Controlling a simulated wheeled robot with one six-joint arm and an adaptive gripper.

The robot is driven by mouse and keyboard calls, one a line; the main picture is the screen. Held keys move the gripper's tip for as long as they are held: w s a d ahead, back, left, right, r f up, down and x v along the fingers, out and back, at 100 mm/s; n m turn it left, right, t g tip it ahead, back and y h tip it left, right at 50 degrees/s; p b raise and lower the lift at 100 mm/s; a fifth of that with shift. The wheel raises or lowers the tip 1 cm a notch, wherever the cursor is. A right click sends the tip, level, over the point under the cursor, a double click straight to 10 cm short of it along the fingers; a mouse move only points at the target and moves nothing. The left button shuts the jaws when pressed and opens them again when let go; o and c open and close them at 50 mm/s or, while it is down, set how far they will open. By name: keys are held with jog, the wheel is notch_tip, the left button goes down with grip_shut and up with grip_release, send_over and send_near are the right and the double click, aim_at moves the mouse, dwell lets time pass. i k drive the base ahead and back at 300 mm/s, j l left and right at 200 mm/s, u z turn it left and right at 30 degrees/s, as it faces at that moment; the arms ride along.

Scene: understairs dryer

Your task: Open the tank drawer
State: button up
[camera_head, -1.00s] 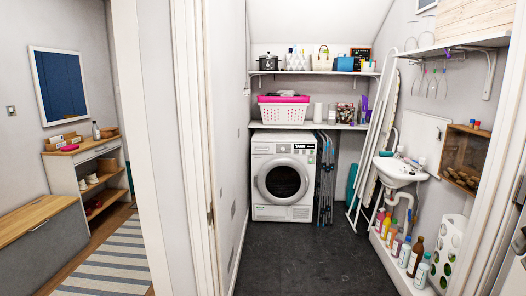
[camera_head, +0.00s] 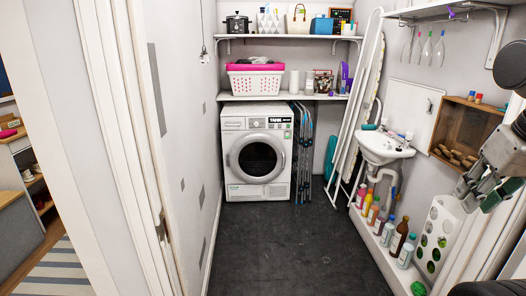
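The white dryer (camera_head: 257,153) stands on the dark floor at the back of the narrow room, under the shelves. Its round dark door is shut. A strip along its top front carries the word TANK (camera_head: 279,120) at the upper right, and a plain panel sits at the upper left. The tank drawer looks shut, though its edges are too small to make out. My gripper (camera_head: 478,192) shows at the right edge, far from the dryer and near the doorway. It holds nothing that I can see, and its finger opening is unclear.
A white sink (camera_head: 385,148) and a low ledge of several bottles (camera_head: 403,250) line the right wall. A folded ironing board (camera_head: 362,95) leans beside the dryer. A door frame (camera_head: 130,150) stands at the left. The dark floor (camera_head: 290,250) between is clear.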

aim_at(227, 123)
jog(key=i+u, duration=0.1)
jog(key=i, duration=1.05)
jog(key=i+l+u, duration=0.15)
jog(key=i, duration=0.95)
jog(key=i+j+z, duration=0.15)
jog(key=i, duration=0.45)
jog(key=i+j+z, duration=0.2)
jog(key=i+j, duration=0.25)
jog(key=i+j+z, duration=0.15)
jog(key=i+j, duration=0.3)
jog(key=i, duration=0.2)
